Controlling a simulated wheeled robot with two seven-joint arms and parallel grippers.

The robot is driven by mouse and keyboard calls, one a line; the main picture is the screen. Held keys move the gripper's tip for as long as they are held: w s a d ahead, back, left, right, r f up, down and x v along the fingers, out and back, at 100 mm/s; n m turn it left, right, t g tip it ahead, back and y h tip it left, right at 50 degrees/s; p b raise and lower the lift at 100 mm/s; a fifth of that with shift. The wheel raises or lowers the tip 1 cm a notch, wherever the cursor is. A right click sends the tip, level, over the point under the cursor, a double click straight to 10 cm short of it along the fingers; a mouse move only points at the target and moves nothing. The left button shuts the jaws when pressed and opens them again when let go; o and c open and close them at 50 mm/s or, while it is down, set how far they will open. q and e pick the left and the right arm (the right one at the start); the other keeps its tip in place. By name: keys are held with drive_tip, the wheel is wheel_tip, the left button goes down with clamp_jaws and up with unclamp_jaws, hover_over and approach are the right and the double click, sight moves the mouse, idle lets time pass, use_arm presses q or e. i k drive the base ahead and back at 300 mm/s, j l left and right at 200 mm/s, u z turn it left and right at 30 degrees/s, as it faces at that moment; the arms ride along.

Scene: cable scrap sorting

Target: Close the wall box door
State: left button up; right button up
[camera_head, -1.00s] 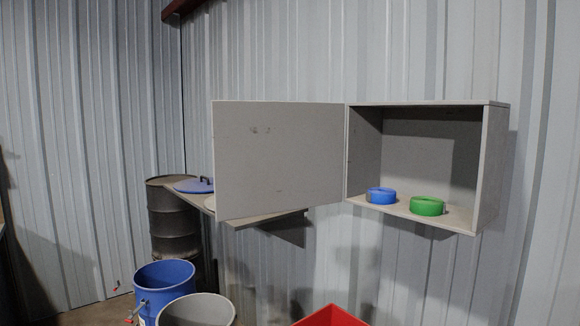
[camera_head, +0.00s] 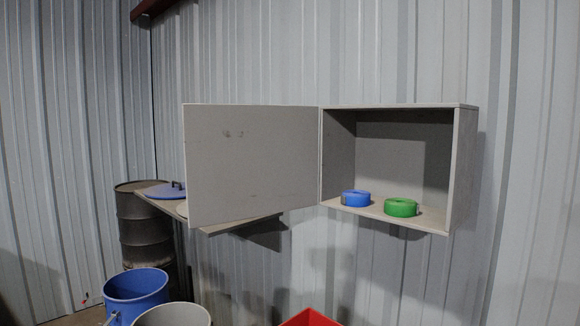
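The grey wall box (camera_head: 463,168) hangs on the corrugated metal wall, right of the picture's middle. Its front is open. Its door (camera_head: 252,165) is hinged on the box's left side and stands swung wide open to the left. A blue roll (camera_head: 356,199) and a green roll (camera_head: 401,207) sit on the box floor, apart from each other. Neither of my grippers shows in the head view.
A shelf (camera_head: 235,226) with a blue lid (camera_head: 165,190) is behind the door. A dark drum (camera_head: 139,230) stands at the left. A blue bucket (camera_head: 137,292), a grey bucket (camera_head: 173,315) and a red container (camera_head: 311,318) are below.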

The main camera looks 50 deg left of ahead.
sight(242, 161)
drive_tip(key=j+z, duration=0.25)
drive_tip(key=j, duration=0.15)
drive_tip(key=k+j+z, duration=0.25)
drive_tip(key=j, duration=0.15)
drive_tip(key=k+j+z, duration=0.1)
drive_tip(key=j, duration=0.35)
drive_tip(key=k+j+z, duration=0.1)
drive_tip(key=j, duration=0.35)
drive_tip(key=k+j, duration=0.1)
drive_tip(key=j, duration=0.3)
drive_tip(key=k+j+z, duration=0.15)
drive_tip(key=j, duration=0.3)
drive_tip(key=k+j, duration=0.15)
drive_tip(key=j, duration=0.25)
drive_tip(key=k+j, duration=0.15)
drive_tip(key=j, duration=0.25)
drive_tip(key=k+j, duration=0.15)
drive_tip(key=j, duration=0.2)
drive_tip(key=k+j, duration=0.15)
drive_tip(key=j, duration=0.25)
drive_tip(key=k+j, duration=0.2)
drive_tip(key=j, duration=0.2)
drive_tip(key=k+j, duration=0.15)
drive_tip(key=j, duration=0.25)
drive_tip(key=i+z, duration=0.05)
